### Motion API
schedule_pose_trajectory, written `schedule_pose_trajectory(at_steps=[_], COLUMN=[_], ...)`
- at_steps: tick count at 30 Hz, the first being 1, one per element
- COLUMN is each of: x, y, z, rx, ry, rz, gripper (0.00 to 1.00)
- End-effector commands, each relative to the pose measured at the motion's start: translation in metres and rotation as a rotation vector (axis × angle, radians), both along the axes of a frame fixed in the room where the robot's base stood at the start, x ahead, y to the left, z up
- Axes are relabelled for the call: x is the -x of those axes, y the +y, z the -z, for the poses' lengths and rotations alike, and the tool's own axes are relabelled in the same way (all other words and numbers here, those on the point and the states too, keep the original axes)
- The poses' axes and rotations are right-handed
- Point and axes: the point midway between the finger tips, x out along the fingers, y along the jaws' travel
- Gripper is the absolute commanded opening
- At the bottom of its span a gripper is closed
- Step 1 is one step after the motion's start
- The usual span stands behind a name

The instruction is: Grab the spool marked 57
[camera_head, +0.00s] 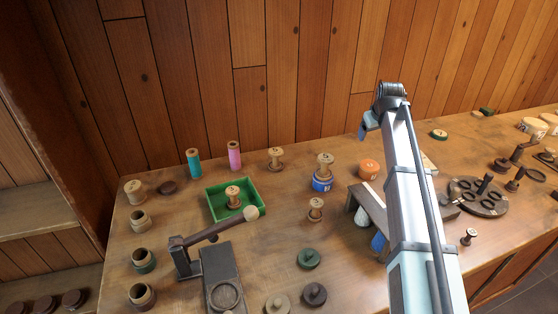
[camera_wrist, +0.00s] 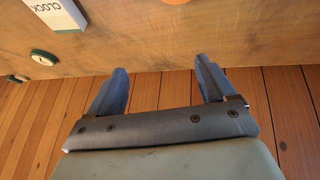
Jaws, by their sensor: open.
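Several turned wooden spools stand on the bench in the head view. One (camera_head: 233,197) is in a green tray, one (camera_head: 324,166) is on a blue-sided round piece, and others stand at the back (camera_head: 276,158), in the middle (camera_head: 316,208), at the far left (camera_head: 135,192) and right of my arm (camera_head: 467,238). Their marks are too small to read, so I cannot tell which is 57. My gripper (camera_wrist: 160,70) is open and empty, its fingers apart. In the head view it (camera_head: 366,127) is raised at the back, away from the spools.
A green tray (camera_head: 213,210), a teal spool (camera_head: 193,163) and a pink one (camera_head: 234,156) stand left. A mallet-like arm on a stand (camera_head: 190,262) lies in front. A wooden rack (camera_head: 368,200) is beside my arm. A white box marked CLOCK (camera_wrist: 58,14) shows in the wrist view.

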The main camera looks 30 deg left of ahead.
Motion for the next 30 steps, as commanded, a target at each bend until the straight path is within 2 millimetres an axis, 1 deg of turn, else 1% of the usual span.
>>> schedule_pose_trajectory(at_steps=[1, 2, 3, 5, 6, 8, 9, 12, 15, 18, 22, 26, 30], x=[0.014, 0.021, 0.032, 0.049, 0.06, 0.079, 0.091, 0.121, 0.147, 0.165, 0.177, 0.178, 0.172], y=[0.03, 0.046, 0.066, 0.095, 0.114, 0.142, 0.16, 0.198, 0.228, 0.248, 0.26, 0.266, 0.272], z=[-0.002, -0.003, -0.005, -0.007, -0.008, -0.01, -0.011, -0.014, -0.017, -0.019, -0.02, -0.01, 0.01], rx=[-0.012, -0.017, -0.025, -0.037, -0.045, -0.054, -0.06, -0.071, -0.081, -0.085, -0.088, -0.088, -0.087], ry=[0.015, 0.023, 0.035, 0.055, 0.067, 0.088, 0.101, 0.131, 0.156, 0.174, 0.187, 0.192, 0.191], rz=[-0.029, -0.044, -0.063, -0.091, -0.111, -0.139, -0.157, -0.199, -0.233, -0.257, -0.272, -0.276, -0.275], gripper=[0.83, 0.83, 0.83, 0.83, 0.83, 0.83, 0.83, 0.83, 0.83, 0.83, 0.83, 0.83, 0.83])
